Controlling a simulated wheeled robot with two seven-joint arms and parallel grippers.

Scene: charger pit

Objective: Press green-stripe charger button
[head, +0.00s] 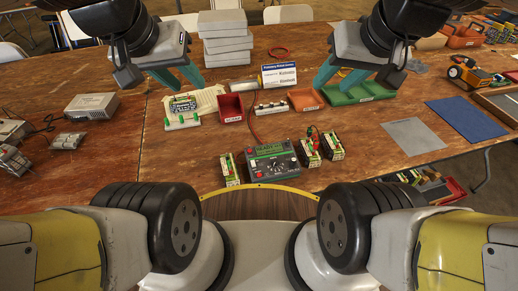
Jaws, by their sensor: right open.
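A dark charger-like device (272,162) with a green band, a small display and a round dial lies on the near middle of the wooden table. Its individual buttons are too small to make out. Red leads run from it. My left gripper (190,86) hangs over the back left, above a small circuit board (183,104); its teal fingers look apart and empty. My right gripper (329,87) hangs over the back right, beside the green tray (357,95); its teal fingers are open and empty. Both grippers are well away from the device.
Small battery-like blocks stand beside the device, one at left (230,169) and two at right (309,154). A red bin (230,108), an orange bin (305,100) and a printed sign (279,76) stand behind it. A grey mat (413,137) lies right.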

